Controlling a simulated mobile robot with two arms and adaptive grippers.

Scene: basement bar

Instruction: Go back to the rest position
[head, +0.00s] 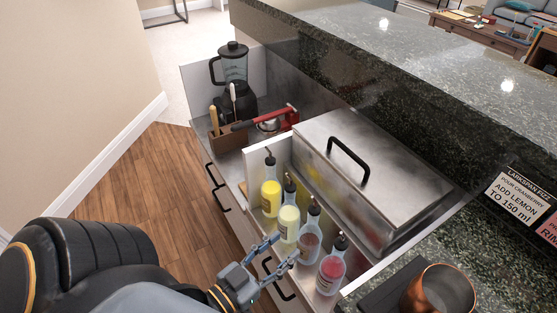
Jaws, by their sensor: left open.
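My left gripper (272,258) is in the lower middle of the head view, reached in by my arm from the left. Its fingers are apart, and nothing shows between them. It is close to the front row of bottles, at the drawer's near side; I cannot tell whether it touches anything. Several bottles with black pourers stand in a row: a yellow one (271,195), a pale yellow one (289,222), a brownish one (310,245) and a red one (331,272). My right gripper is not in view.
A lidded metal box (365,165) sits behind the bottles. A black blender (236,75) and a wooden tool caddy (230,140) stand further left. A copper mug (440,295) and recipe sign (520,205) are on the right counter. Wooden floor (150,185) is free at left.

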